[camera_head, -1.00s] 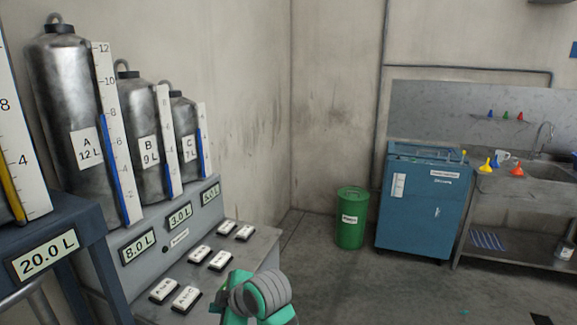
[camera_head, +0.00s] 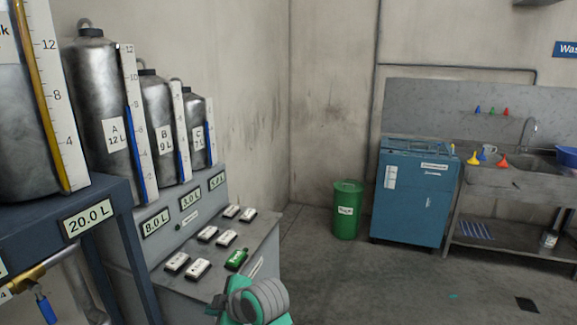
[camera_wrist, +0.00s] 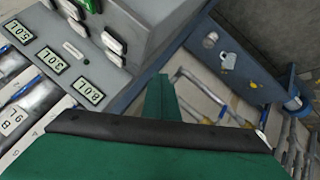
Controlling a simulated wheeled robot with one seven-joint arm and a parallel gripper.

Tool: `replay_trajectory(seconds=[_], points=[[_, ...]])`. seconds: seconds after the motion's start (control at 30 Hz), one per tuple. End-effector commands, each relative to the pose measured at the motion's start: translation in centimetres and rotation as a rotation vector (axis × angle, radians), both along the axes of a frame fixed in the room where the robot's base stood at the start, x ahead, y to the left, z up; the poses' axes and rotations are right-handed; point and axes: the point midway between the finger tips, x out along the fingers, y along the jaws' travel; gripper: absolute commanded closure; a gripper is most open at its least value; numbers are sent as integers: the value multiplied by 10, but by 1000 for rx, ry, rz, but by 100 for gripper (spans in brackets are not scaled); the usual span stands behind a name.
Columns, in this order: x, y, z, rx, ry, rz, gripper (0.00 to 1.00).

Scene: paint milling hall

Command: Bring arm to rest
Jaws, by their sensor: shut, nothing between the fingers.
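My arm shows at the bottom centre of the head view as a green and grey link; the fingertips are not visible there. In the wrist view my gripper (camera_wrist: 160,97) shows as a green finger shape reaching up from a dark-edged green body. The fingers are together and hold nothing. It points toward the grey control panel (camera_wrist: 135,60), whose displays and buttons show at the upper left of the wrist view.
Metal tanks A (camera_head: 97,100), B (camera_head: 158,115) and C (camera_head: 195,125) stand behind the panel. A blue table (camera_head: 60,225) with a 20.0 L display is at the left. A green bin (camera_head: 347,225), blue cabinet (camera_head: 408,205) and sink bench (camera_head: 515,177) stand far right. The floor between is open.

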Motion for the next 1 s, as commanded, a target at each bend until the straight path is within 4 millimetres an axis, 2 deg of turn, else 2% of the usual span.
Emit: replay_trajectory(seconds=[0.37, 0.63, 0.87, 1.0], points=[[-7, 10, -31, 170, 26, -124, 100], [-27, 21, -74, 383, 66, -300, 100], [-54, 9, -115, 554, 95, -497, 100], [-76, -4, -139, 639, 107, -616, 100]])
